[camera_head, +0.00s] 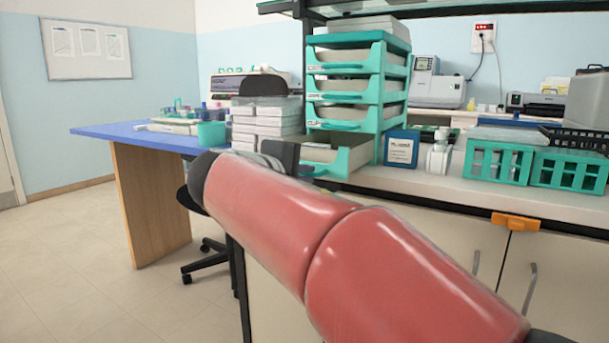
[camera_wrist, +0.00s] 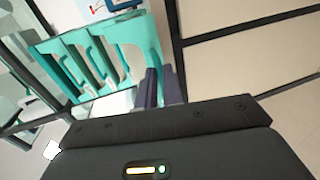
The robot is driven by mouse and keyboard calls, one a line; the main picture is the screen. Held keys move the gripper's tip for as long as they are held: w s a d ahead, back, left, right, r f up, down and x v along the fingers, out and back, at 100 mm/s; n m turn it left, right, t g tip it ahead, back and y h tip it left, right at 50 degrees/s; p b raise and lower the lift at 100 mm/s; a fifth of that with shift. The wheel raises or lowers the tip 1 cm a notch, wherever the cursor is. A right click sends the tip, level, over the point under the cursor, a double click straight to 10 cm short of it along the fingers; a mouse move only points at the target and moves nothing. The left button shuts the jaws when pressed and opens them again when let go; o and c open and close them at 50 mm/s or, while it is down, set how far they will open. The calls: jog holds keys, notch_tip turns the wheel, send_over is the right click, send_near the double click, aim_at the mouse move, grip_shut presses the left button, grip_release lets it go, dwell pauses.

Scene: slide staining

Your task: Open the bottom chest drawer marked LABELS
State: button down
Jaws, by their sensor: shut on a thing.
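The teal chest of drawers (camera_head: 377,95) stands on the white counter in the head view, with several drawers stacked one above another. Its bottom drawer (camera_head: 350,160) sticks out toward me, with its inside partly showing; the drawers above look closed. In the wrist view the chest appears tilted, and the bottom drawer (camera_wrist: 142,35) reaches to my fingers. My gripper (camera_wrist: 159,88) is shut on the bottom drawer's handle, which the fingers largely hide. In the head view my red arm covers much of the gripper. The label on the bottom drawer cannot be read.
White boxes (camera_head: 265,125) are stacked left of the chest. A blue-topped table (camera_head: 120,131) is at left. The floor at left is largely clear.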

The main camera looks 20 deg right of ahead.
jog(key=c, duration=1.8)
grip_release()
jog(key=v, duration=0.7)
jog(key=shift+s+a, duration=0.2)
jog(key=shift+a, duration=0.1)
jog(key=s+f+m+g+y+p, duration=0.2)
jog(key=s+f+y, duration=0.4)
jog(key=s+f, duration=0.3)
jog(key=s+f+m+g+y+p, duration=0.1)
jog(key=s+f+m+y, duration=0.4)
jog(key=s+f, duration=0.5)
notch_tip(320, 180, down, 6)
jog(key=shift+s+a+r+m+g+y+p, duration=0.1)
jog(key=shift+s+a+m+g+y+p, duration=0.1)
jog(key=shift+m+g+y+p, duration=0.25)
